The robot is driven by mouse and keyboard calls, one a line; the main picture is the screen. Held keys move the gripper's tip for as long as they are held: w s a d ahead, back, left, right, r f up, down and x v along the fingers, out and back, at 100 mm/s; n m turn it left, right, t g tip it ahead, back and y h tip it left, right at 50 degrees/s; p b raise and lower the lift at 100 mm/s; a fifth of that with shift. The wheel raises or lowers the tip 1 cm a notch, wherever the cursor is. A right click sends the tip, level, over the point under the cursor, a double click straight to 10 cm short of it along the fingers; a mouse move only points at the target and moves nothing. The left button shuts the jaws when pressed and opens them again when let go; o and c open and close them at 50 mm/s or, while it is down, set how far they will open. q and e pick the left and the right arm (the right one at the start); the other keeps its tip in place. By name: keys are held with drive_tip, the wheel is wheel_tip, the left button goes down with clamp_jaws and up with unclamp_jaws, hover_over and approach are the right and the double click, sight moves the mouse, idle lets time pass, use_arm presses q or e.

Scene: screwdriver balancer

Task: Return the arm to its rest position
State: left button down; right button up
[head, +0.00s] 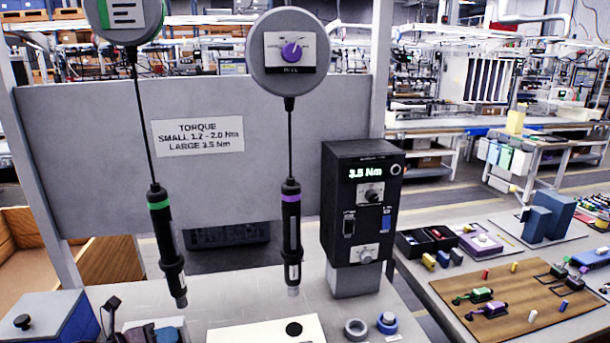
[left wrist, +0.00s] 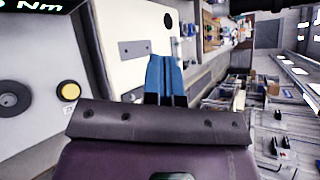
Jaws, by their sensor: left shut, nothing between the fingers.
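My left gripper (left wrist: 165,62) shows in the left wrist view with its blue fingers together and nothing between them. A pale panel with a black hole lies beyond the fingertips. I cannot make out the left gripper surely in the head view. A green-banded screwdriver (head: 167,245) hangs on a cord at the left, slightly tilted. A purple-banded screwdriver (head: 291,235) hangs nearly upright from the round balancer (head: 290,50) with a purple knob. Both hang free of any gripper in the head view. My right gripper is not in view.
A dark controller (head: 360,205) reading 3.5 Nm stands right of the screwdrivers. A blue box (head: 45,318) is front left. A wooden board (head: 520,305) with small tools lies at the right.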

use_arm(q)
wheel_tip(320, 180, up, 6)
drive_tip(key=d+n+t, duration=0.1)
drive_tip(key=n+t, duration=0.5)
drive_tip(key=n, duration=0.3)
drive_tip(key=s+f+n+g+y, duration=0.1)
drive_tip(key=s+f+n+y, duration=0.1)
drive_tip(key=s+f+n, duration=0.2)
drive_tip(key=s+f+n+g+y+b, duration=0.1)
drive_tip(key=s+f+n+y, duration=0.2)
drive_tip(key=n, duration=0.7)
drive_tip(key=s+f+n+g+y, duration=0.1)
drive_tip(key=s+f+n+y, duration=0.2)
drive_tip(key=s+f+n, duration=0.3)
drive_tip(key=shift+s+f+n, duration=0.15)
drive_tip(key=shift+s+f, duration=0.05)
drive_tip(key=shift+f, duration=0.5)
drive_tip(key=shift+s+f+n, duration=0.1)
drive_tip(key=shift+s+f, duration=0.1)
drive_tip(key=shift+f, duration=0.55)
drive_tip(key=shift+s+f+n, duration=0.15)
drive_tip(key=shift+s+f, duration=0.05)
drive_tip(key=shift+f, duration=0.5)
drive_tip(key=s+d+f+n+g, duration=0.1)
drive_tip(key=s+f+n, duration=0.1)
drive_tip(key=s+f, duration=0.3)
drive_tip(key=s, duration=0.3)
drive_tip(key=shift+d+g+b, duration=0.15)
drive_tip(key=shift+g+b, duration=0.25)
